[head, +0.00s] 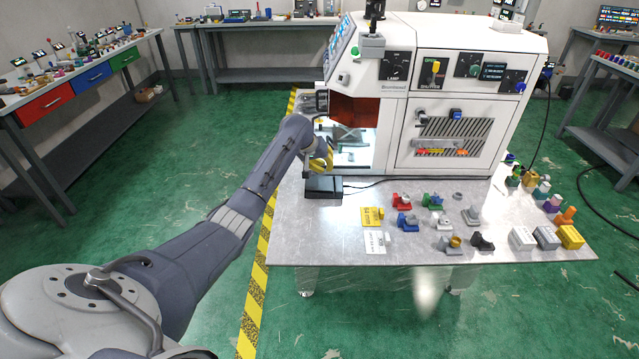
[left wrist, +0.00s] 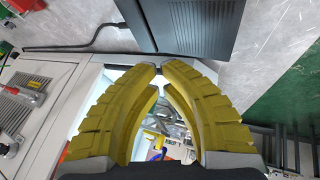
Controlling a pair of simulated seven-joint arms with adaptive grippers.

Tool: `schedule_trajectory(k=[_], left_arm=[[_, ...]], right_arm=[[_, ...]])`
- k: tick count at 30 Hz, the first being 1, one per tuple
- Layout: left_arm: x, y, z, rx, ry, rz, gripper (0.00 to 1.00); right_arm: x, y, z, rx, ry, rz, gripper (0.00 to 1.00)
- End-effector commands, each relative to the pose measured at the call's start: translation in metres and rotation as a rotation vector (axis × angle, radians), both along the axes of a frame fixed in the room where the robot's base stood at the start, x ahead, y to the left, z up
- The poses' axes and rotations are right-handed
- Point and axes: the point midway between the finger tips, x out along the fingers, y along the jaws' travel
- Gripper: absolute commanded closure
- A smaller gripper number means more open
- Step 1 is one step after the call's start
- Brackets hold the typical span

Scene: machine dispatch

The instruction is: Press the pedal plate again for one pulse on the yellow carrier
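The pedal plate (head: 323,188) is a flat dark plate at the table's left edge, in front of the machine's opening. It also shows as a dark ribbed block at the top of the left wrist view (left wrist: 205,25). My left gripper (head: 321,161) has yellow fingers and is just above and behind the plate, beside the opening. In the left wrist view its fingertips (left wrist: 161,69) meet with nothing visible between them. They look apart from the plate, though contact is hard to judge. I cannot identify the yellow carrier for certain. My right gripper is not in view.
The white machine (head: 455,92) stands at the back of the metal table (head: 330,240). A yellow card (head: 373,216) and a white card (head: 376,241) lie near several small coloured parts. A yellow block (head: 571,237) sits at the right. A black cable runs from the plate.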

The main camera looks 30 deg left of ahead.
Motion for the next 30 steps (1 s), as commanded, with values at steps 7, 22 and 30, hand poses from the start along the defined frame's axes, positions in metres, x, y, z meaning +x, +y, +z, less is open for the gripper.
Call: schedule_trajectory(k=[7, 22, 30], left_arm=[[-0.001, 0.002, -0.020, 0.000, 0.001, 0.000, 1.00], [-0.001, 0.003, -0.027, 0.001, 0.000, -0.001, 1.00], [-0.001, 0.003, -0.027, 0.001, 0.000, -0.001, 1.00]], right_arm=[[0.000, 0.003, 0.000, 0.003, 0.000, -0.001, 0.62], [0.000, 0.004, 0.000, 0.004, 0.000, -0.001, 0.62], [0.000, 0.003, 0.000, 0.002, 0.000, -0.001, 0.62]])
